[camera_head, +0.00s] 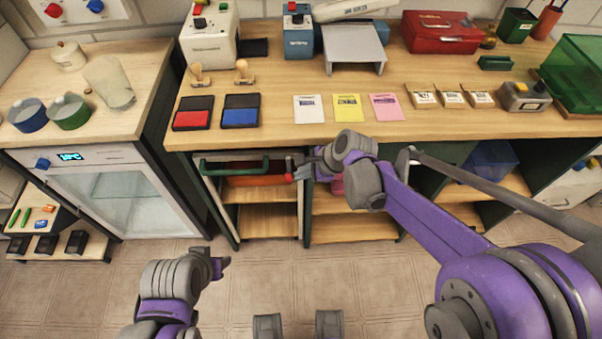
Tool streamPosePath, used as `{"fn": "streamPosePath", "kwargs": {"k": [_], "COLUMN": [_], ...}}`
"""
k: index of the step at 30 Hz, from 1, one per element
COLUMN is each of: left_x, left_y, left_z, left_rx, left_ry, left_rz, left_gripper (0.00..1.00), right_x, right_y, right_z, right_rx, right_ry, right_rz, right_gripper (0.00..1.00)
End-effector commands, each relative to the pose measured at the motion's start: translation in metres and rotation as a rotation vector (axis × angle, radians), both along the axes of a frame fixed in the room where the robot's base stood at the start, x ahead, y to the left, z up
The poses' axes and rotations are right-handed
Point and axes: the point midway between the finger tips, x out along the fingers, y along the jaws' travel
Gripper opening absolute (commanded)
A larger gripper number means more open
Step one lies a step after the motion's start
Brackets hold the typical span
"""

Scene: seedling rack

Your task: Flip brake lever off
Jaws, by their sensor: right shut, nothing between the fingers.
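A trolley with a dark green handle (235,166) stands under the bench, left of centre. At the right end of its top is a small part with a red tip (289,177), which looks like the brake lever. Its exact position is too small to tell. My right gripper (299,172) is at that part, shut with nothing in its fingers, and hides some of it. I cannot tell whether it touches the lever. My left gripper (226,264) is low over the floor, away from the trolley. Its fingers are too small to read.
The wooden bench (275,122) above holds ink pads, stamps, seed packets and a red toolbox (440,32). A glass-door fridge cabinet (120,195) stands to the left. Open shelves (350,228) lie below and right of my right gripper. The tiled floor (265,285) in front is clear.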

Motion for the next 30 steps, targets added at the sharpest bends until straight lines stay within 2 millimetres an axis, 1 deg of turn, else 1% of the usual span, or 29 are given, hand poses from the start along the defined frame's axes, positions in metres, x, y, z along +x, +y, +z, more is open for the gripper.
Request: {"fn": "streamPosePath", "kwargs": {"k": [30], "left_x": [0.0001], "left_y": [0.0], "left_z": [0.0036], "left_rx": [0.0], "left_ry": [-0.001], "left_rz": [0.0], "left_gripper": [0.5], "right_x": [0.0004], "right_y": [0.0012], "right_z": [0.0046], "right_rx": [0.002], "right_ry": [0.07], "right_rz": [0.002], "right_gripper": [0.0]}}
